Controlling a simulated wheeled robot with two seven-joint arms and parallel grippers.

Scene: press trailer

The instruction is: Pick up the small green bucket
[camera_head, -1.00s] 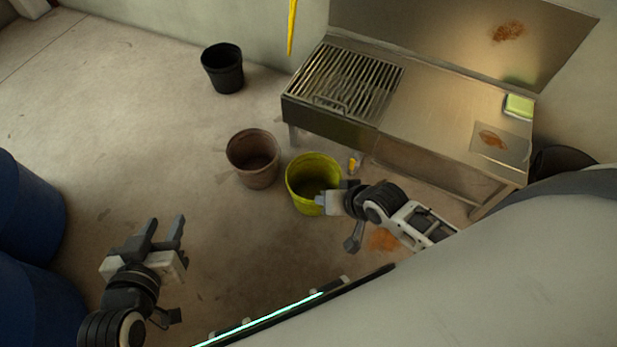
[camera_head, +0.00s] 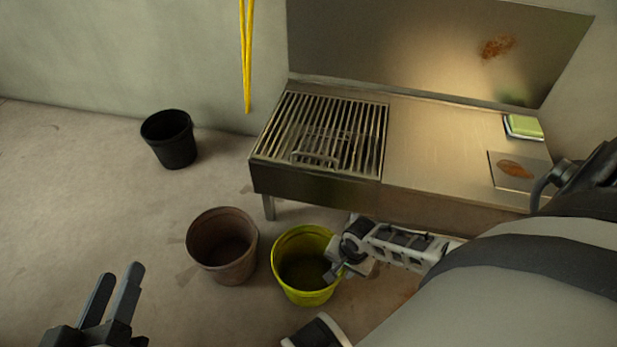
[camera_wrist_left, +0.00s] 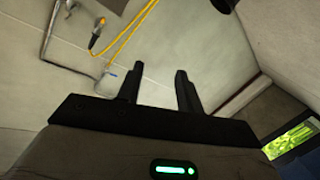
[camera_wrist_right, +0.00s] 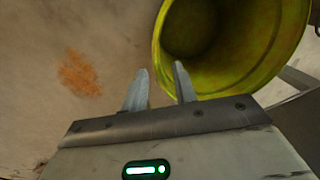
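The small green bucket (camera_head: 304,297), yellow-green and upright, stands on the floor in front of the metal counter. My right gripper (camera_head: 333,272) is at its right rim in the head view, partly overlapping it. In the right wrist view the bucket (camera_wrist_right: 255,85) fills the upper right. There the right gripper's fingers (camera_wrist_right: 162,70) are apart, one over the bucket's opening and one outside the rim; whether they touch the wall I cannot tell. My left gripper (camera_head: 122,272) is open and empty at the lower left, also seen in the left wrist view (camera_wrist_left: 160,70).
A brown bucket (camera_head: 236,276) stands close left of the green one. A black bucket (camera_head: 174,150) is farther back left. The metal counter (camera_head: 440,140) with a grate (camera_head: 335,125) is behind. A yellow strap (camera_head: 247,60) hangs on the wall. The left floor is clear.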

